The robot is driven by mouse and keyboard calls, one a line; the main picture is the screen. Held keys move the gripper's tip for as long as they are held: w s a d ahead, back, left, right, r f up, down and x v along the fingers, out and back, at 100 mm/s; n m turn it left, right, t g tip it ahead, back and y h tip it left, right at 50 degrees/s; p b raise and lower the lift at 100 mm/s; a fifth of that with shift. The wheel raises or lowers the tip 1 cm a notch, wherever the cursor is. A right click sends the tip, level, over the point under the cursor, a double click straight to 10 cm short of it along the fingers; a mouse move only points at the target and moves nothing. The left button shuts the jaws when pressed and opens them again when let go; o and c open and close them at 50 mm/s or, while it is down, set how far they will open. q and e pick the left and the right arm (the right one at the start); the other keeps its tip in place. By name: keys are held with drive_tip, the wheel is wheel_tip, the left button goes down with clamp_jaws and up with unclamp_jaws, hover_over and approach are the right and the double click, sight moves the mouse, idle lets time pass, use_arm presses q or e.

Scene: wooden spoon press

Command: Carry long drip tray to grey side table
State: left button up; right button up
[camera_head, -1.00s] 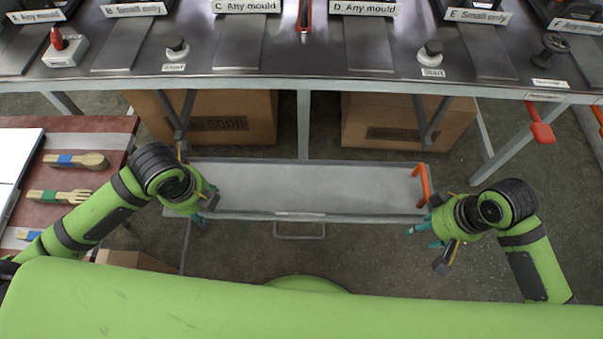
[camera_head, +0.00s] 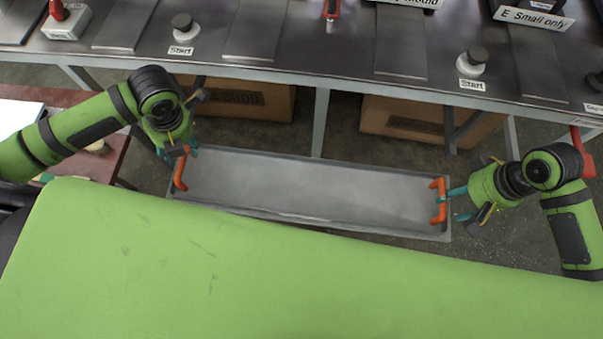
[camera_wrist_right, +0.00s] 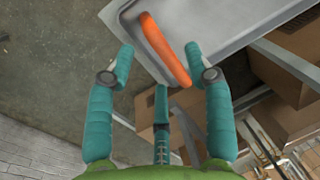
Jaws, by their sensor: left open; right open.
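The long drip tray (camera_head: 310,191) is a grey shallow tray with an orange handle at each end. It lies in front of the bench, slightly slanted in the head view. My left gripper (camera_head: 180,153) is open at the tray's left end, close to the left orange handle (camera_head: 181,172). My right gripper (camera_head: 458,202) is open at the right end, by the right orange handle (camera_head: 439,200). In the right wrist view, that handle (camera_wrist_right: 168,52) lies between the spread teal fingers (camera_wrist_right: 165,65). Contact cannot be told. The grey side table is not identifiable in these views.
The steel bench (camera_head: 270,64) with Start buttons (camera_head: 472,62) runs along the back. Cardboard boxes (camera_head: 240,98) stand under it, between its legs. A reddish table (camera_head: 110,160) is at the left, partly behind my left arm. Concrete floor shows around the tray.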

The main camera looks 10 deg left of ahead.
sight(445, 205)
use_arm(q)
drive_tip(key=shift+a+f, duration=0.25)
drive_tip(key=shift+f, duration=0.9)
drive_tip(key=shift+a+f, duration=0.2)
drive_tip(key=shift+f, duration=0.9)
use_arm(e)
drive_tip(key=shift+a+f, duration=0.25)
drive_tip(key=shift+f, duration=0.9)
drive_tip(key=shift+a+f, duration=0.2)
drive_tip(key=shift+f, duration=0.9)
use_arm(q)
clamp_jaws()
use_arm(e)
clamp_jaws()
drive_tip(key=shift+a, duration=0.1)
drive_tip(key=shift+r, duration=0.1)
